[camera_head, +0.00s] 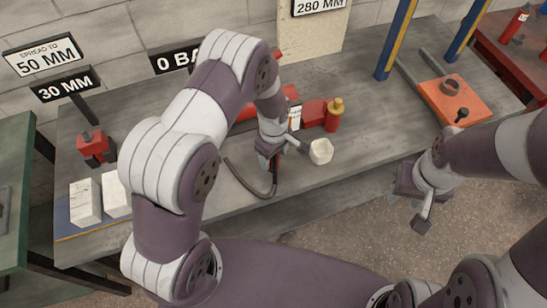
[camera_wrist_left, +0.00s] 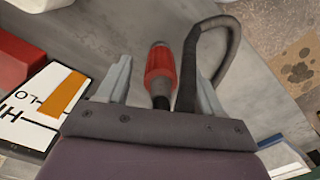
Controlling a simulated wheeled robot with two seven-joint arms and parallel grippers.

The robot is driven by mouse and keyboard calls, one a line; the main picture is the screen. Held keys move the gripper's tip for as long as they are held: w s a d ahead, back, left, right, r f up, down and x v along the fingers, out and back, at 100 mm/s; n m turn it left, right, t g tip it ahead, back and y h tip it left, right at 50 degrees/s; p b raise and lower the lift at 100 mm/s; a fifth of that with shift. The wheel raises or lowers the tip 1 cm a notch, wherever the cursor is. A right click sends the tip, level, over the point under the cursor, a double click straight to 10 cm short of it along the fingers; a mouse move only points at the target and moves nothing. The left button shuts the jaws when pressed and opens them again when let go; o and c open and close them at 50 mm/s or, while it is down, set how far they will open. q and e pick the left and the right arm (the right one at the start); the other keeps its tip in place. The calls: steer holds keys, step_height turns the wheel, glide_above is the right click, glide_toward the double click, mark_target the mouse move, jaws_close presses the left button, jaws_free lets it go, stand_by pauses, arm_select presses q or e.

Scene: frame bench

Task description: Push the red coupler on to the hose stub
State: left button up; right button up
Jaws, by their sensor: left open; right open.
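The red coupler (camera_wrist_left: 160,65) shows in the left wrist view between the two grey fingers of my left gripper (camera_wrist_left: 162,72). The fingers are open, with a gap to the coupler on each side. A dark end shows below the coupler. A dark hose (camera_wrist_left: 217,24) curves beside it; in the head view the hose (camera_head: 242,180) lies looped on the bench. I cannot tell the hose stub apart for sure. In the head view my left gripper (camera_head: 270,154) is low over the bench and hides most of the coupler. My right gripper (camera_head: 418,207) is open and empty off the bench's front edge.
A white faceted block (camera_head: 320,151) stands right of my left gripper. A red bottle (camera_head: 333,115) with a yellow top is behind it. An orange plate (camera_head: 453,99) lies further right. White blocks (camera_head: 85,203) and a red fixture (camera_head: 95,147) stand at the left.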

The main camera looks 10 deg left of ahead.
arm_select(q)
step_height(320, 180, up, 11)
steer(key=shift+f, duration=0.2)
stand_by(0.4)
steer(key=shift+m, duration=0.4)
steer(key=s+a+r+m, duration=0.3)
steer(key=s+r+m, duration=0.1)
steer(key=s, duration=0.3)
steer(key=s+a+r+m+t, duration=0.1)
steer(key=s+a+r+m, duration=0.1)
steer(key=s+r+m, duration=0.2)
steer(key=s+m, duration=0.3)
steer(key=shift+a+r, duration=0.3)
steer(key=shift+a, duration=0.1)
